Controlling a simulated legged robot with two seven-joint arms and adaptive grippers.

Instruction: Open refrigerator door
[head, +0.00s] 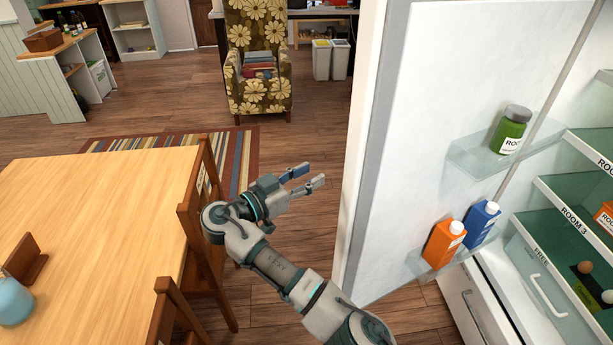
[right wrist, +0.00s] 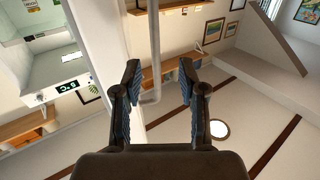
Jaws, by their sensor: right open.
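The refrigerator door (head: 400,130) stands swung open in the head view. Its inner side, with clear shelves, faces me, and the lit interior (head: 590,150) shows at the right. My right gripper (head: 309,177) is open and empty to the left of the door's edge, on its outer side. In the right wrist view the fingers (right wrist: 160,75) are spread apart. A grey bar (right wrist: 155,50), which looks like the door handle, runs beside the pale door edge (right wrist: 105,45) and shows between the fingers. I cannot tell whether they touch it. My left gripper is not in view.
A green jar (head: 511,130), an orange carton (head: 443,243) and a blue carton (head: 480,224) stand on the door shelves. A wooden table (head: 90,210) with chairs (head: 195,215) is at the left. A flowered armchair (head: 257,50) stands behind. Some floor is clear between chairs and door.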

